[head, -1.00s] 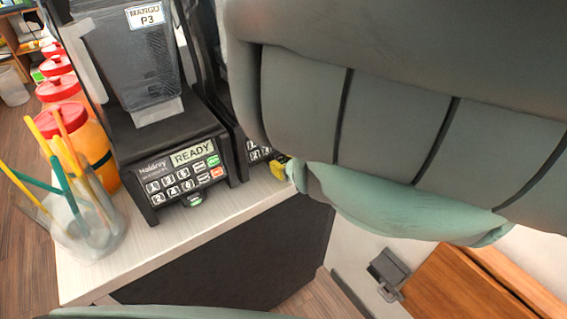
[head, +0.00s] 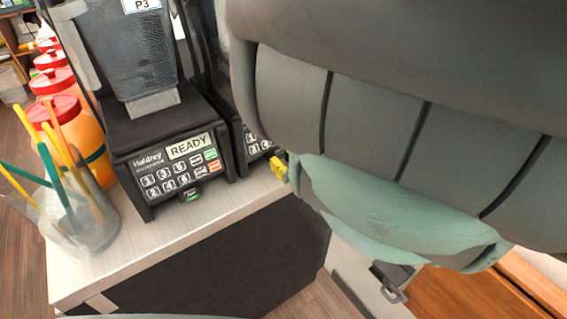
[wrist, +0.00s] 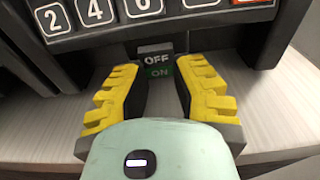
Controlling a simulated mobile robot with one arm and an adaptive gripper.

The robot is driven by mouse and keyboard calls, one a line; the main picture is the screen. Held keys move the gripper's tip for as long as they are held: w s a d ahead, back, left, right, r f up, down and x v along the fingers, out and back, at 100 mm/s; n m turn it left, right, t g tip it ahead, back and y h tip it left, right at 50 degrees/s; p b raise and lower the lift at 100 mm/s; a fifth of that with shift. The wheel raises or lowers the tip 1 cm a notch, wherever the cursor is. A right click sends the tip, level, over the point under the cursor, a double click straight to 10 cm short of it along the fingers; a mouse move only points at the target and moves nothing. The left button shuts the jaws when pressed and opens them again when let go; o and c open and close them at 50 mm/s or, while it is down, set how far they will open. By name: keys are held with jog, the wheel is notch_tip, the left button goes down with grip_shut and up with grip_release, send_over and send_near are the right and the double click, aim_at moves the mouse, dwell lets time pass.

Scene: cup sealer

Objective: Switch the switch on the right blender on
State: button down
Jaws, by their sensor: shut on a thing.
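The right blender (head: 259,147) is mostly hidden behind my arm in the head view; part of its keypad shows. In the wrist view its switch (wrist: 157,63) sits under the front panel, with a grey OFF face above a green ON face. My gripper (wrist: 160,80) has its yellow-padded fingers on either side of the switch, shut on it. In the head view a yellow finger (head: 280,167) shows just right of the blender's lower front.
The left blender (head: 178,167) reads READY and has its own green switch (head: 191,195) below the keypad. A clear cup with coloured sticks (head: 85,225) and red-lidded bottles (head: 52,79) stand at left. The pale counter (head: 165,238) is bare along its front edge.

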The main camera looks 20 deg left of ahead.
jog(key=c, duration=0.7)
grip_release()
jog(key=shift+w+a, duration=0.1)
jog(key=shift+o, duration=0.2)
jog(key=shift+v, duration=0.75)
jog(key=v, duration=1)
jog(key=shift+d, duration=0.2)
